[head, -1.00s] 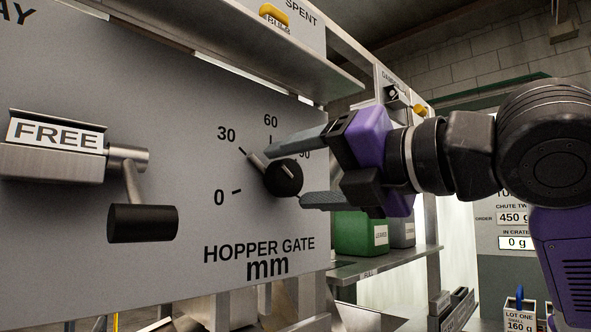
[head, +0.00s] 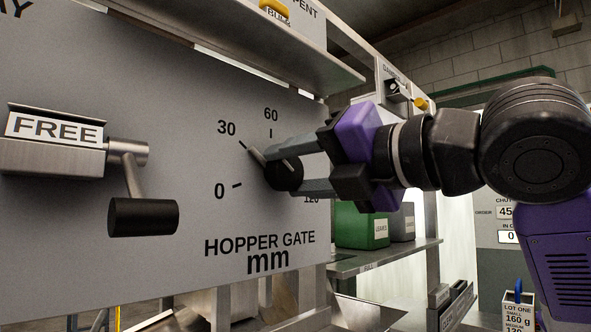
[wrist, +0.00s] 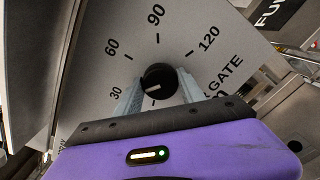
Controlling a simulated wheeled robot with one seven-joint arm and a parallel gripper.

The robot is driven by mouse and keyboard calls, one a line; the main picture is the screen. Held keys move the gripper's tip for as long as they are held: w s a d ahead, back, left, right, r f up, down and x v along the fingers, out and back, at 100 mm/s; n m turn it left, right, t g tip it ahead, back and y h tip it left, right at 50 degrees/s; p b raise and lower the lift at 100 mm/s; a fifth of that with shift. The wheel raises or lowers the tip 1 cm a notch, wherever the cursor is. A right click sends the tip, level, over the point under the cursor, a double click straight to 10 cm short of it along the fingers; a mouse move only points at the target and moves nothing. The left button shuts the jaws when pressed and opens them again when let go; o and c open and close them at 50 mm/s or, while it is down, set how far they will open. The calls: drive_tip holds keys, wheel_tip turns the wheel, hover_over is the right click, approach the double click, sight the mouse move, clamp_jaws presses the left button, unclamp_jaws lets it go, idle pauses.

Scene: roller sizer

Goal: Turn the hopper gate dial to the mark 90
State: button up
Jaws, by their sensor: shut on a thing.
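The hopper gate dial is a black round knob (head: 284,175) on the grey panel (head: 215,120), with a pale pointer aimed up and left, near the 30 mark. Marks 0, 30, 60 and 120 show in the head view; my gripper covers the 90 mark (wrist: 157,16), which the wrist view shows. My gripper (head: 290,170) has its two grey fingers closed on the sides of the knob. In the wrist view the knob (wrist: 159,82) sits between the fingertips, with a white line on its face.
A box labelled FREE (head: 55,135) with a crank and black handle (head: 143,217) stands out from the panel at left. A metal shelf (head: 270,55) juts out above the dial. A green bin (head: 362,229) stands on a shelf behind my gripper.

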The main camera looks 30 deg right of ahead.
drive_tip(key=m, duration=0.5)
drive_tip(key=shift+f+m, duration=0.1)
drive_tip(key=shift+m, duration=0.3)
drive_tip(key=m, duration=1)
drive_tip(key=shift+f+m, duration=0.1)
drive_tip(key=shift+m, duration=0.3)
drive_tip(key=m, duration=0.4)
drive_tip(key=shift+m, duration=0.4)
drive_tip(key=shift+f, duration=0.1)
drive_tip(key=o, duration=1.4)
drive_tip(key=shift+c, duration=0.2)
